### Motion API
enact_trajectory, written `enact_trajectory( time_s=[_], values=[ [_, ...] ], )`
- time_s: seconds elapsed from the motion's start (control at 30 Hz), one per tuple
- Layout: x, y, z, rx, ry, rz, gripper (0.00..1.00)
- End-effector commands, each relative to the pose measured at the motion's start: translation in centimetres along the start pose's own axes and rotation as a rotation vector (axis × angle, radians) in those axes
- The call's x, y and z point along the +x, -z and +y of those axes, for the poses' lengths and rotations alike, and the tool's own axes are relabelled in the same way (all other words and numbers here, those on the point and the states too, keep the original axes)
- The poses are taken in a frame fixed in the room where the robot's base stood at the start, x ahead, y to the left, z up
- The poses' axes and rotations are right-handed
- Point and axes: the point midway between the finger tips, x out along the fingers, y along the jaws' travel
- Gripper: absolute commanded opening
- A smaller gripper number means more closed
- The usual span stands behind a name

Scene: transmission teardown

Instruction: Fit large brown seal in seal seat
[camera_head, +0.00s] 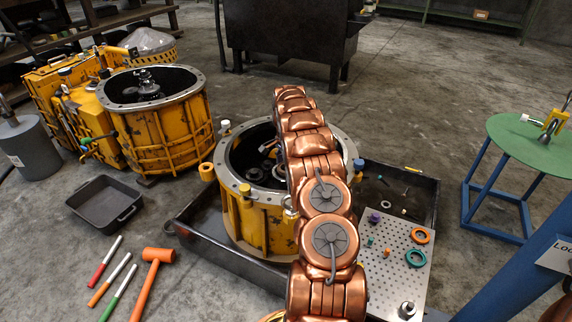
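My copper arm rises through the middle of the head view and reaches over the yellow round housing (261,222). I cannot make out my gripper's fingers; the arm covers part of the housing's opening. Dark and light parts show inside the open housing, but I cannot tell the seal seat among them. An orange-brown ring (420,236) lies flat on the perforated plate (391,252), right of my arm. It may be the large brown seal, but I cannot be sure. A teal ring (416,258) lies just below it.
The housing stands in a dark tray (222,252). Small parts lie around the plate. A second yellow housing (165,130) is at left. An orange mallet (151,262), several coloured-handled tools and a black bin (103,203) are on the floor. A green round table (532,143) stands right.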

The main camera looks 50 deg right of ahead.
Motion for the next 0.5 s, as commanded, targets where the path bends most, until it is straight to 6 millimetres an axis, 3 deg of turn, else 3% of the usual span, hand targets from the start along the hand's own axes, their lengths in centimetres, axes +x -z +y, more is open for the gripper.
enact_trajectory(
  time_s=[0.5],
  values=[
    [0.61, -0.02, 0.01, -0.001, -0.001, 0.000, 0.37]
  ],
)
